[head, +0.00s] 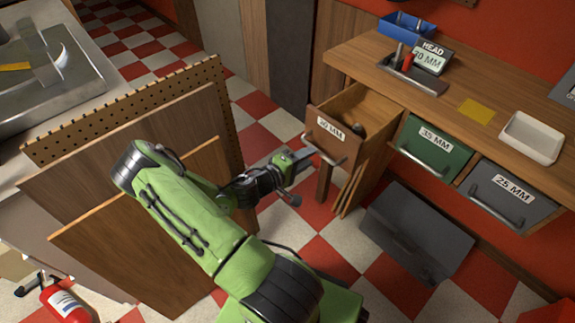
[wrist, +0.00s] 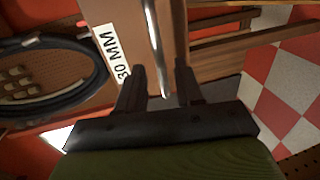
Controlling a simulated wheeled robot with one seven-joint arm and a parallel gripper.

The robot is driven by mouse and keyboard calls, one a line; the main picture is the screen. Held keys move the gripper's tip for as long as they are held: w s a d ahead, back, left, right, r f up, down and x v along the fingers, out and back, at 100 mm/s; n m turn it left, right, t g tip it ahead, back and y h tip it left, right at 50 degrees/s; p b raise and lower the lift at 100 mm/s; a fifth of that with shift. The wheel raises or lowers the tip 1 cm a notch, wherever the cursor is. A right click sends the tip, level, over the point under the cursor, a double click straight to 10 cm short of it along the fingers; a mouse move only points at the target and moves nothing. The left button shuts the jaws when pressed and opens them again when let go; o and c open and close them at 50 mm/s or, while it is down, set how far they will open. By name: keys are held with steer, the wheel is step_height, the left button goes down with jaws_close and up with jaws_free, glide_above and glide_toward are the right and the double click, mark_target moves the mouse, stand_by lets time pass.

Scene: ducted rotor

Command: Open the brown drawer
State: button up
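The brown drawer (head: 335,133) stands pulled partway out of the wooden bench, its open inside visible from above. Its white label reads 30 MM in the wrist view. A metal bar handle (head: 325,150) is on its front; the handle (wrist: 154,40) also shows in the wrist view. My gripper (head: 303,157) is at the drawer front, by the handle. In the wrist view my gripper (wrist: 160,80) has its two dark fingers apart, one on each side of the handle's end, with gaps visible.
A green drawer (head: 434,148) and a grey drawer (head: 506,190) sit shut to the right. A dark grey panel (head: 415,235) leans below them. Wooden boards and a pegboard (head: 130,110) stand left of my arm. Checkered floor (head: 300,225) is open beneath the gripper.

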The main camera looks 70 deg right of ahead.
steer(key=p+v, duration=0.1)
steer(key=v, duration=0.9)
steer(key=shift+a, duration=0.1)
